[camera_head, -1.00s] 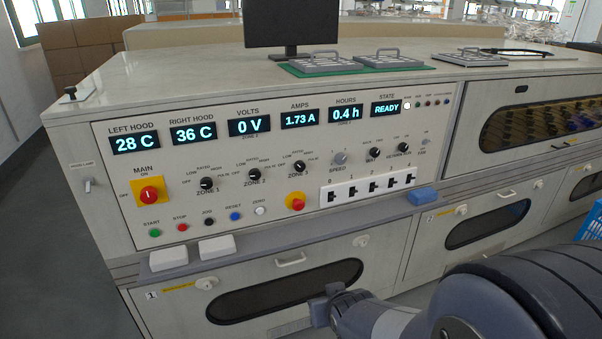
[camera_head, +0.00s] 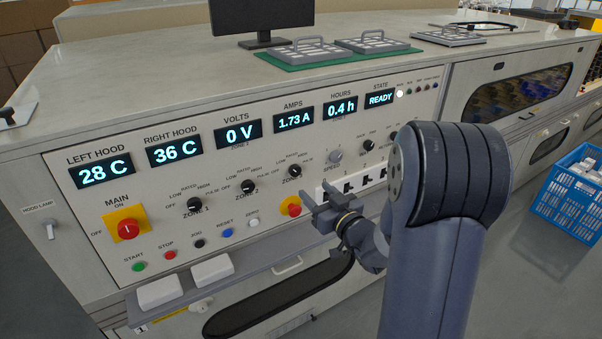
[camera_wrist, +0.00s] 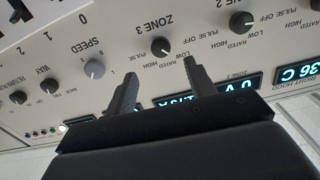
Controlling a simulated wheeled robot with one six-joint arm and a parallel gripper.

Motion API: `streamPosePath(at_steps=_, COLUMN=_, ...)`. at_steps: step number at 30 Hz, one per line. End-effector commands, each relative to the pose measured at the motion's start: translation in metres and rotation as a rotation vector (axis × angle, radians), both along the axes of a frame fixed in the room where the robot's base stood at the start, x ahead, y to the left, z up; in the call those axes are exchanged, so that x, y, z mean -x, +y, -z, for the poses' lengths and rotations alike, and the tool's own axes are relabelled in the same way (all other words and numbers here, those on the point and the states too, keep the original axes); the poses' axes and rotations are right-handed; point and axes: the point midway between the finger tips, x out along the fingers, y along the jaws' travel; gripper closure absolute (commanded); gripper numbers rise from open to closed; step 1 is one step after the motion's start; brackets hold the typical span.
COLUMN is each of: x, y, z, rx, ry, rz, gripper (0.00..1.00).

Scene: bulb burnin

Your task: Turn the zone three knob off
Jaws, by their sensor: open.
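The zone three knob (camera_head: 295,171) is a small black knob on the front panel, right of the zone two knob (camera_head: 249,186) and zone one knob (camera_head: 194,204). In the wrist view the zone three knob (camera_wrist: 160,46) appears upside down. Its pale mark seems to face the LOW and RATED labels, away from OFF; the exact setting is hard to read. My gripper (camera_head: 317,194) is open and empty, in front of the panel, just below and right of the knob in the head view. In the wrist view my gripper's fingertips (camera_wrist: 160,70) lie on either side below the knob, not touching it.
A speed knob (camera_head: 335,156) and white switch strip (camera_head: 348,184) are close by. A red button (camera_head: 291,207) on yellow sits below. The main switch (camera_head: 127,229) is at left. A ledge with white pads (camera_head: 160,291) juts out below. A blue crate (camera_head: 570,200) stands right.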

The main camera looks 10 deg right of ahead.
Motion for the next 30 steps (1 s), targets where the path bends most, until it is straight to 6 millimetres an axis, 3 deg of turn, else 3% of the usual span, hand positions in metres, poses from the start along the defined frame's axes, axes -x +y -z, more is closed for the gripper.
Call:
streamPosePath(at_steps=6, x=-0.041, y=0.015, z=0.0, rx=0.0, ry=0.001, rz=-0.002, gripper=0.48)
streamPosePath(at_steps=13, x=-0.073, y=0.025, z=0.0, rx=0.001, ry=0.001, rz=-0.001, gripper=0.48)
streamPosePath(at_steps=26, x=-0.084, y=0.028, z=0.0, rx=0.0, ry=0.001, rz=0.001, gripper=0.48)
streamPosePath(at_steps=30, x=-0.084, y=0.028, z=0.0, rx=0.001, ry=0.001, rz=0.001, gripper=0.58)
